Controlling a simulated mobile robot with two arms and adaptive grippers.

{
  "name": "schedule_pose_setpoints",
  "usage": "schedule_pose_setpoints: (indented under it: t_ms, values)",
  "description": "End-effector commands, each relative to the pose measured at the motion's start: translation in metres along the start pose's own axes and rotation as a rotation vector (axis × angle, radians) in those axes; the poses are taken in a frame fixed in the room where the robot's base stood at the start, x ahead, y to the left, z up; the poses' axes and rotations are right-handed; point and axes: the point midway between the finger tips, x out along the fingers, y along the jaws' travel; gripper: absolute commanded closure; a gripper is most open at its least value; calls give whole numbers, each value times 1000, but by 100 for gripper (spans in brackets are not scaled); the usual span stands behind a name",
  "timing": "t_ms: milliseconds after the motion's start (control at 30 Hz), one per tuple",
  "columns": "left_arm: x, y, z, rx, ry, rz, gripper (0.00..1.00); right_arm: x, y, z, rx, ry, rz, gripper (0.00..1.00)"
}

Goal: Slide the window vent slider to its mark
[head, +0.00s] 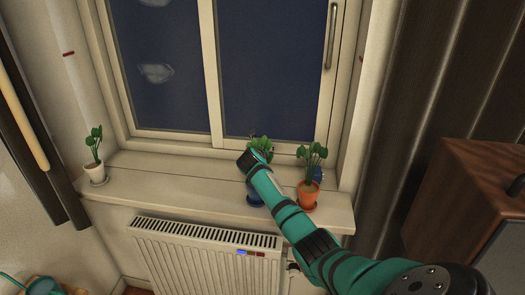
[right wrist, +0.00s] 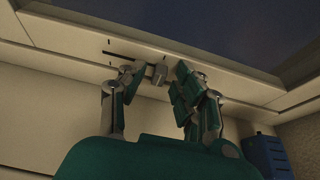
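The vent slider's grey knob (right wrist: 158,73) shows in the right wrist view, on a pale rail with a dark slot (right wrist: 124,57) running to its left. Small dark ticks (right wrist: 109,40) are on the pale surface near the slot; which is the mark I cannot tell. Small gaps seem to remain, but contact is unclear. In the head view my right arm reaches the window (head: 268,60) above the sill, and its hand hides the slider. My left gripper is not in view.
A plant in an orange pot (head: 308,194) stands close right of my arm. Another plant (head: 260,143) and a blue pot (head: 256,198) are partly hidden by it. A white-potted plant (head: 95,168) stands at the sill's left. A radiator (head: 205,258) is below; the sill's left-middle (head: 165,178) is clear.

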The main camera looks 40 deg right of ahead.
Motion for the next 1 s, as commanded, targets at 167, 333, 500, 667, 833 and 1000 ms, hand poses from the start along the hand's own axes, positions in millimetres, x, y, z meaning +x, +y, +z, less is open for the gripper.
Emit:
schedule_pose_setpoints:
  t_ms: [167,333,500,667,833,1000]
  values:
    - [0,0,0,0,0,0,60,0,0,0,0,0,0,94]
    - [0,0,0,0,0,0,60,0,0,0,0,0,0,100]
    - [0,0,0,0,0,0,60,0,0,0,0,0,0,100]
    - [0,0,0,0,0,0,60,0,4,0,0,1,1,100]
    - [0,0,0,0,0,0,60,0,34,0,-1,2,3,100]
    - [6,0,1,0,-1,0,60,0,59,-2,0,3,1,100]
